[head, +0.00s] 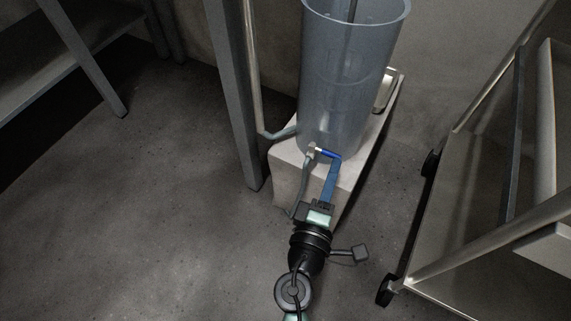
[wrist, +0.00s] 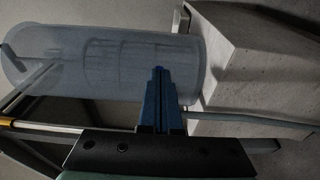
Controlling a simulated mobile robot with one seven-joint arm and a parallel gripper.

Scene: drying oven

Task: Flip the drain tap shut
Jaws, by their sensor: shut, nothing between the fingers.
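The drain tap (head: 312,151) is a small metal valve low on the front of a clear cylindrical tank (head: 345,85). Its blue lever (head: 328,154) points sideways to the right in the head view. My gripper (head: 334,162) is shut and empty, its blue fingers reaching up to the right end of the lever. I cannot tell whether they touch. In the wrist view the closed fingers (wrist: 158,72) lie in front of the tank (wrist: 100,62); the tap and lever cannot be made out there.
The tank stands on a pale block (head: 287,177). A grey upright post (head: 235,90) and a thin pipe (head: 254,75) stand left of it. A wheeled metal trolley (head: 440,240) is at right. A thin hose (head: 302,185) hangs below the tap. The floor at left is clear.

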